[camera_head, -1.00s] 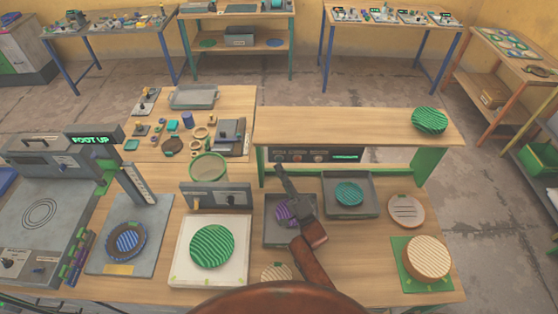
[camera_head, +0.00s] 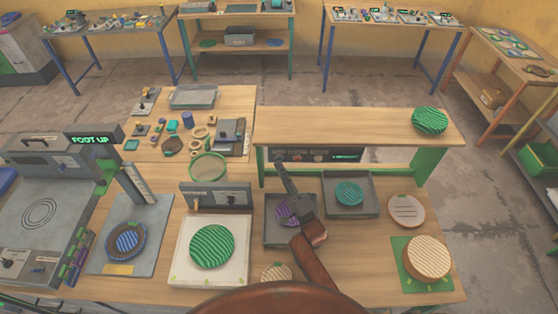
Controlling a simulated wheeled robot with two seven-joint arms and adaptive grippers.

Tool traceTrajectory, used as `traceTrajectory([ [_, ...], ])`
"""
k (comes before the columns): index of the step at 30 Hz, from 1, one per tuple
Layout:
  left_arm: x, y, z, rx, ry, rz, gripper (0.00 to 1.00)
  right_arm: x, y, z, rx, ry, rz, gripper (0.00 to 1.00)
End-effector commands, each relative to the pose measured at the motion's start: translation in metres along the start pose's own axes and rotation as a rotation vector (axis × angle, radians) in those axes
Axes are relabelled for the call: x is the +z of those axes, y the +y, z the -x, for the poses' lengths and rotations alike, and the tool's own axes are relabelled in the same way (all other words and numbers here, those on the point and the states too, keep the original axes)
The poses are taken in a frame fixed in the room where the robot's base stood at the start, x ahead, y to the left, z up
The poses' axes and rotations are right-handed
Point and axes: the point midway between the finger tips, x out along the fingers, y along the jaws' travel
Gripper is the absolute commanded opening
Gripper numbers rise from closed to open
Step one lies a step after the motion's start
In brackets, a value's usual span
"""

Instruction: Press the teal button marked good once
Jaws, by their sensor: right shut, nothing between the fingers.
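A dark control panel (camera_head: 317,155) sits under the raised wooden shelf, with several small round buttons in a row and a lit teal display strip (camera_head: 347,156) at its right. The button labels are too small to read, so I cannot tell which one is the teal button marked good. My right gripper (camera_head: 279,167) is shut and empty, pointing away from me towards the left end of the panel. I cannot tell whether its tip touches a button. My left gripper is not in view.
The shelf (camera_head: 350,122) overhangs the panel, and a green striped disc (camera_head: 429,120) stands on it. Below my right gripper is a grey tray (camera_head: 272,234) with a purple disc; another tray (camera_head: 368,208) holds a teal disc. A grey control box (camera_head: 215,197) stands left.

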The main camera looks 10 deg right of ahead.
Motion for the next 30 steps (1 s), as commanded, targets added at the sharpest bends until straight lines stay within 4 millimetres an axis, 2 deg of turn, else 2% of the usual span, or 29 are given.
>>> traceTrajectory([
  [30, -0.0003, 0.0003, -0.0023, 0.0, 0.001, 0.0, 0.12, -0.0041, 0.0039, -0.0051, 0.0, 0.0, 0.001, 0.0],
])
